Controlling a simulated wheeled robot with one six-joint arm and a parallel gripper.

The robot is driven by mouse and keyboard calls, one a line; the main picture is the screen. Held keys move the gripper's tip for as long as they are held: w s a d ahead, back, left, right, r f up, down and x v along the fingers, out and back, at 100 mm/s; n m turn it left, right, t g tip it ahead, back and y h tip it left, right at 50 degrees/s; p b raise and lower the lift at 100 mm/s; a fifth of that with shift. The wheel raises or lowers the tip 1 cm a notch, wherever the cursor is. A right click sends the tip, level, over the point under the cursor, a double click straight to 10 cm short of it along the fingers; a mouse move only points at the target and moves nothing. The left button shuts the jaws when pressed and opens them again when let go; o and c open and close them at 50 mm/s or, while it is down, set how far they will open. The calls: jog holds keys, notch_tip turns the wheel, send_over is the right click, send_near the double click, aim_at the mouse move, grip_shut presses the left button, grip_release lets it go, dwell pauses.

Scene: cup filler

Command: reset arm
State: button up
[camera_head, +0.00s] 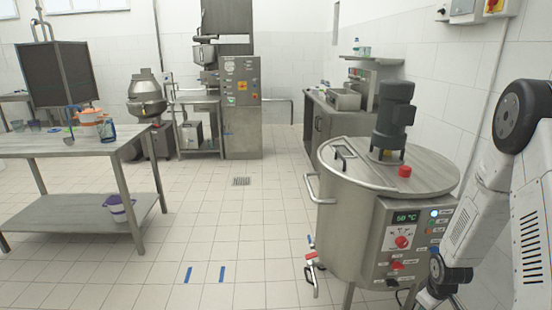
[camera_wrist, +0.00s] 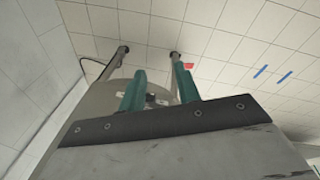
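My gripper (camera_wrist: 160,88) shows in the wrist view with its two teal fingers spread apart. I see nothing held between them. Behind the fingers is the underside and legs of the steel vat, with a small red part to the right of the fingers. In the head view my white arm with black joints (camera_head: 524,117) is folded at the right edge, beside the vat. My gripper cannot be made out there.
The round steel vat (camera_head: 345,235) with its control panel and lid motor (camera_head: 394,112) stands close to my arm. The tiled floor between (camera_head: 215,215) is clear, with two blue tape marks.

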jog(key=s+a+r+m, duration=0.1)
jog(key=s+a+r, duration=0.5)
jog(key=r, duration=0.7)
jog(key=s+a+r+m, duration=0.2)
jog(key=s+a+r, duration=0.5)
jog(key=s+r, duration=0.4)
jog(key=s+a+r+m+y, duration=0.1)
jog(key=s+a+r, duration=0.6)
jog(key=r, duration=0.9)
jog(key=shift+s+m+g, duration=0.3)
jog(key=shift+s+m, duration=0.1)
jog(key=shift+s, duration=0.55)
jog(key=shift+a, duration=0.1)
